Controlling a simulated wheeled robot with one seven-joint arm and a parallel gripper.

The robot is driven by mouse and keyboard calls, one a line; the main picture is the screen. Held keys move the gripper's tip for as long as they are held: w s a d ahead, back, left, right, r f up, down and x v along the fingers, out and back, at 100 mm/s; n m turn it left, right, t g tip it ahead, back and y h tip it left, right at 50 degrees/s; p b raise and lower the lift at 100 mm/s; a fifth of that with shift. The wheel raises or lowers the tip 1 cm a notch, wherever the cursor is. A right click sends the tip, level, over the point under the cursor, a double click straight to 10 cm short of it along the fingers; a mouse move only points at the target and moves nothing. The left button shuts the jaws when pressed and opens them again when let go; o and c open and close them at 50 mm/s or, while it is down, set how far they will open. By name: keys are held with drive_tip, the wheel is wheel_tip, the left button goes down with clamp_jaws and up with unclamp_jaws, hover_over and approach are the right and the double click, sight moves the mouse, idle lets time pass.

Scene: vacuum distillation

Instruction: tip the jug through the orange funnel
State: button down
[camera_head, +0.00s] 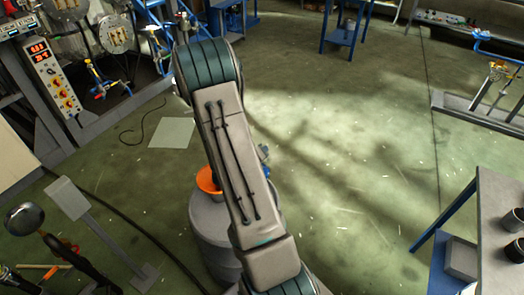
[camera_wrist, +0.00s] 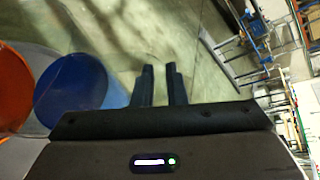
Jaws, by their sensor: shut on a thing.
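The orange funnel (camera_head: 207,181) sits on top of a grey drum (camera_head: 209,222), partly hidden behind my arm. In the wrist view its orange surface (camera_wrist: 14,88) fills the left edge. A round blue thing (camera_wrist: 74,84), which I take for the jug, lies between the funnel and my fingers and overlaps the funnel in the picture. My gripper (camera_wrist: 159,84) has its two dark fingers close together, shut on the jug; the grip point itself is not clear. In the head view my arm hides the gripper. I cannot tell whether anything is pouring.
A table with dark cups (camera_head: 509,221) stands at the right. A rack with a red-display control box (camera_head: 50,75) is at the left. A stand with a pale plate (camera_head: 67,197) is at the lower left. A cable lies on the floor; the floor right of the drum is clear.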

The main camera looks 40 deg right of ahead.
drive_tip(key=shift+w+a+r+n+h+p, duration=0.4)
drive_tip(key=shift+n+h+p, duration=0.1)
drive_tip(key=shift+p, duration=0.05)
drive_tip(key=shift+w+a+r+n+g+h+p, duration=0.5)
drive_tip(key=shift+w+a+r+n+h+p, duration=0.3)
drive_tip(key=shift+a+r+n+p, duration=0.15)
drive_tip(key=shift+w+a+r+n+h+p, duration=0.35)
drive_tip(key=shift+w+a+n, duration=0.1)
drive_tip(key=shift+a, duration=0.05)
drive_tip(key=shift+w+a+r+n+h+p, duration=0.3)
drive_tip(key=shift+w+a+n+h+p, duration=0.1)
drive_tip(key=shift+w+a, duration=0.1)
drive_tip(key=shift+w+a+r+n+h+p, duration=0.3)
drive_tip(key=shift+w+a+n, duration=0.1)
drive_tip(key=shift+a, duration=0.1)
drive_tip(key=shift+w+a+r+n+h+p, duration=0.2)
drive_tip(key=shift+w+a+r+n, duration=0.1)
drive_tip(key=shift+w+a+n, duration=0.15)
drive_tip(key=shift+a+t, duration=0.15)
drive_tip(key=shift+t, duration=0.15)
idle(2.2)
